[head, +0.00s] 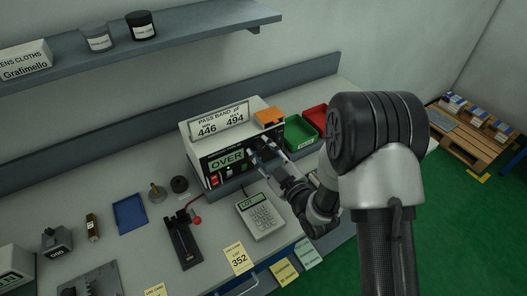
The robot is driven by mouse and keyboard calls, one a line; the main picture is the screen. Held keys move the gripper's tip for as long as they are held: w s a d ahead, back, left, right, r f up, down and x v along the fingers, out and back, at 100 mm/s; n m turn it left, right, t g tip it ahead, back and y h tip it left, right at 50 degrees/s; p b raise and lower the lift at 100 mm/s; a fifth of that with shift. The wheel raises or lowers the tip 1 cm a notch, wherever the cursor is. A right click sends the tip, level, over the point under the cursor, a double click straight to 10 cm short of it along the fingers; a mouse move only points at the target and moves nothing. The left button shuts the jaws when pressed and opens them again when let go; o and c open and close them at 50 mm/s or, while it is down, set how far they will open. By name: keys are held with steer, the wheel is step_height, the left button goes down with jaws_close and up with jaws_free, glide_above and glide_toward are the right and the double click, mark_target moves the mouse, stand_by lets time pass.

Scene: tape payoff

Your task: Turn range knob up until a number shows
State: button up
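The meter (213,138) is a light box with a dark front, standing at the back of the bench. Its green display (227,160) reads OVER. A sign on top reads PASS BAND, with 446 and 494. My gripper (262,151) reaches in from the right, with its fingertips at the right part of the meter's front. Two fingers show apart there. The range knob is not clearly seen; the fingers cover that part of the front. I cannot tell whether they touch or hold it.
Green (303,122) and red (315,117) bins stand right of the meter. A calculator-like keypad device (261,215) lies below my gripper. A black lever tool with a red knob (184,240), a blue tray (130,214) and yellow tags lie on the bench. A shelf (190,28) hangs above.

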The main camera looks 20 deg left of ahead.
steer(key=c, duration=0.7)
steer(key=shift+c, duration=0.2)
steer(key=shift+m+b, duration=0.3)
steer(key=m+b, duration=0.3)
steer(key=m, duration=0.2)
steer(key=shift+d+f, duration=0.1)
steer(key=m+b, duration=0.1)
steer(key=m, duration=0.5)
steer(key=shift+w+b, duration=0.1)
steer(key=shift+b, duration=0.25)
steer(key=o, duration=1.1)
steer(key=shift+c, duration=0.2)
